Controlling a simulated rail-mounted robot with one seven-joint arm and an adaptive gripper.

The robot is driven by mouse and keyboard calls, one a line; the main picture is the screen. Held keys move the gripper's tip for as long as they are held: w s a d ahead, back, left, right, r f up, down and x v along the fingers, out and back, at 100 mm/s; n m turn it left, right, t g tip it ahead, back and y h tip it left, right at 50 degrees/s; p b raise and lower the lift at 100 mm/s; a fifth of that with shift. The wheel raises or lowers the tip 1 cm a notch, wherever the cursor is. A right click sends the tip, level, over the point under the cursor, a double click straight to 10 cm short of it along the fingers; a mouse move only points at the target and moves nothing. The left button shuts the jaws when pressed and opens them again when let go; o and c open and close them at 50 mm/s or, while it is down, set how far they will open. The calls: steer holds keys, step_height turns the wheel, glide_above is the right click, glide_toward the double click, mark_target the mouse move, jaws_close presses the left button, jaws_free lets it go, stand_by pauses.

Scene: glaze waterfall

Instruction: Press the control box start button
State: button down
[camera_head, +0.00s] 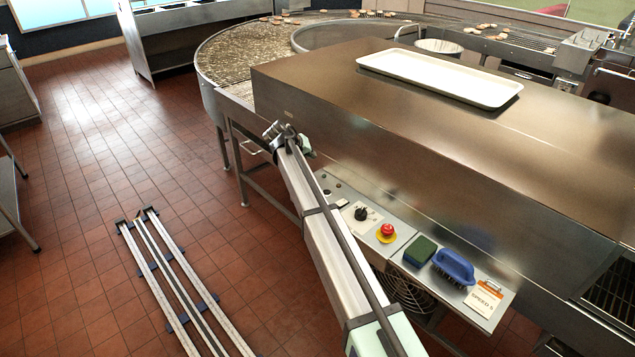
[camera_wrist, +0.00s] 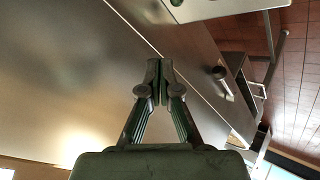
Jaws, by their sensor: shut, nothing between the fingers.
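The control box (camera_head: 402,240) is a pale grey panel along the machine's near side in the head view. It carries a black rotary knob (camera_head: 361,214) on a white plate and a red mushroom button (camera_head: 387,230) on a yellow base. I cannot pick out a start button; my arm crosses in front of part of the panel. My gripper (camera_head: 279,132) is beyond the panel's far end, beside the steel hood. In the wrist view my gripper (camera_wrist: 160,80) is shut and empty, with steel surface behind it.
A green sponge (camera_head: 420,251), a blue brush (camera_head: 453,267) and an orange-and-white tag (camera_head: 485,298) lie on the panel's right part. A white tray (camera_head: 440,77) sits on the steel hood (camera_head: 400,130). A curved mesh conveyor (camera_head: 235,55) runs behind.

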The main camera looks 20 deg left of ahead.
steer(key=shift+f, duration=0.15)
step_height(320, 180, down, 7)
steer(key=shift+r+b, duration=0.1)
steer(key=shift+b, duration=0.8)
steer(key=shift+f+b, duration=0.45)
steer(key=shift+f, duration=0.45)
steer(key=shift+f, duration=0.1)
stand_by(0.4)
steer(key=shift+f+b, duration=0.35)
steer(key=shift+b, duration=0.05)
steer(key=shift+f+b, duration=0.3)
steer(key=shift+f, duration=0.15)
stand_by(0.6)
steer(key=shift+r, duration=0.85)
steer(key=shift+r, duration=0.1)
